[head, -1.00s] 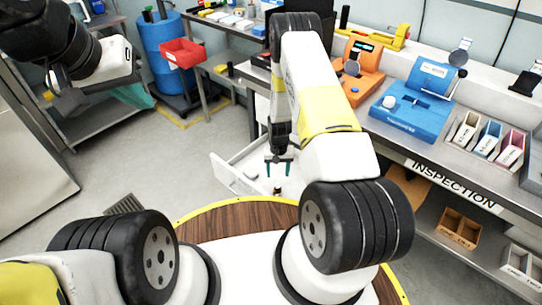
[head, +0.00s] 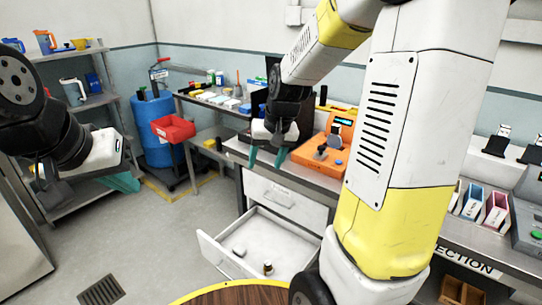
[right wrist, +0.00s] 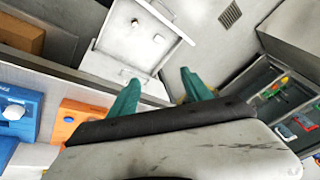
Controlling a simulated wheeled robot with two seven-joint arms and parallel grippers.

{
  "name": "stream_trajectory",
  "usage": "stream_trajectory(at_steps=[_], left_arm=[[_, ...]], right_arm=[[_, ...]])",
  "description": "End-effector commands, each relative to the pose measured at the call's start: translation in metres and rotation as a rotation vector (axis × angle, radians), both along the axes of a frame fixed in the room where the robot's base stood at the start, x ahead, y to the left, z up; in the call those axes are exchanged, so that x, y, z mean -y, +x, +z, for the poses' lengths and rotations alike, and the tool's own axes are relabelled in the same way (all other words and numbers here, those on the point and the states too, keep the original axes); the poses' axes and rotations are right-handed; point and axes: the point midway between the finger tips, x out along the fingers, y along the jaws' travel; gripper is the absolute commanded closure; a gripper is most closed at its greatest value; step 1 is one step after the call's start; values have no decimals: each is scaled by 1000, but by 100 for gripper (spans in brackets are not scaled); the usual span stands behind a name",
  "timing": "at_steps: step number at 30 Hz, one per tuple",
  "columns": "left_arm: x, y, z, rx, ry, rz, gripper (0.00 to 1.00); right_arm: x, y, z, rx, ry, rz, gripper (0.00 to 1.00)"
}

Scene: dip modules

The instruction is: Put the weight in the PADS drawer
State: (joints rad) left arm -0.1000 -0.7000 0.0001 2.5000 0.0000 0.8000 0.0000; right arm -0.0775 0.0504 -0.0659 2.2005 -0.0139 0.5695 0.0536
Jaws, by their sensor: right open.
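A small dark and brass-coloured piece that looks like the weight (head: 267,267) stands in an open white drawer (head: 293,246) below the bench. A pale round object (head: 238,251) lies beside it, towards the left. The open drawer also shows in the right wrist view (right wrist: 150,58). I cannot read its label. My right gripper (head: 268,158) is above and behind the drawer, clear of it; its teal fingers stand apart and empty in the right wrist view (right wrist: 160,92). My left gripper (head: 124,182) hangs at the left, far from the drawer; its finger gap is unclear.
A closed drawer (head: 284,204) sits above the open one. An orange device (head: 332,140) stands on the bench near my right gripper. A red bin (head: 173,129) and a blue barrel (head: 152,112) stand further back. The floor left of the drawer is clear.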

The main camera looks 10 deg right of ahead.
Motion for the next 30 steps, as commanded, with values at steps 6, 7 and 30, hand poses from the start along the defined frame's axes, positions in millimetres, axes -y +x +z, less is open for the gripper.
stream_trajectory(at_steps=[6,7,30], left_arm=[[0,0,0,0,0,0,100],[0,0,0,0,0,0,100],[0,0,0,0,0,0,100]], right_arm=[[-2,-81,73,116,14,42,43],[-3,-92,80,130,14,48,43],[-5,-182,107,237,5,93,43]])
